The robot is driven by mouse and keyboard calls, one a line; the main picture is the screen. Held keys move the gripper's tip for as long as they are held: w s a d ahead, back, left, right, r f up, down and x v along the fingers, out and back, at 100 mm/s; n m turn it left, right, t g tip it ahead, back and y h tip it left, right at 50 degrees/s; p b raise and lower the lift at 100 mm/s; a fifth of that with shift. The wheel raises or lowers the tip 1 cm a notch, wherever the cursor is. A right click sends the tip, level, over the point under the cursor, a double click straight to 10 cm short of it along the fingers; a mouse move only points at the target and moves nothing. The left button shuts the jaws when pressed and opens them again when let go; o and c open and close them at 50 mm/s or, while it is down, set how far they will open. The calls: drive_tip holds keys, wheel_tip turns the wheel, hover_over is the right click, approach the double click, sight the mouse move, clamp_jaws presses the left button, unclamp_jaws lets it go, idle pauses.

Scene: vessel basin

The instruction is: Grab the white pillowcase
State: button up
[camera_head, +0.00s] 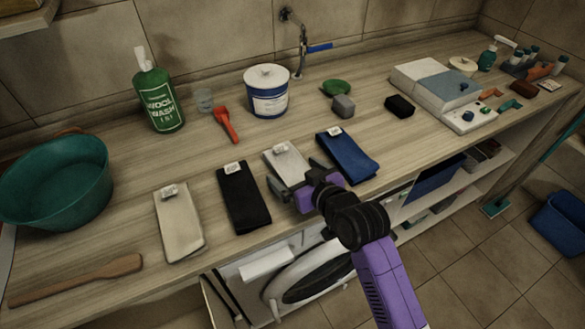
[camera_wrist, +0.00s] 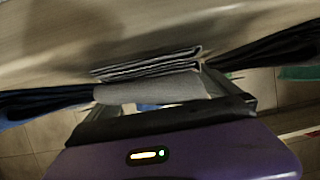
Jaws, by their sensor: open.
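A folded pale grey-white cloth with a paper tag (camera_head: 285,160) lies on the wooden counter, third from the left in a row of folded cloths; it looks like the white pillowcase. It also shows in the wrist view as a folded pale cloth (camera_wrist: 150,90), edge on. My gripper (camera_head: 297,178) is open at its near end, with one finger on each side. Whether the fingers touch it, I cannot tell. My gripper partly hides that near end. A cream folded cloth (camera_head: 178,225) lies at the far left of the row.
A black folded cloth (camera_head: 244,200) lies close on the left, and a blue one (camera_head: 350,160) close on the right. The counter's front edge is near my gripper.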

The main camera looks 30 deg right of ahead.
drive_tip(key=c, duration=1.7)
drive_tip(key=shift+r, duration=0.2)
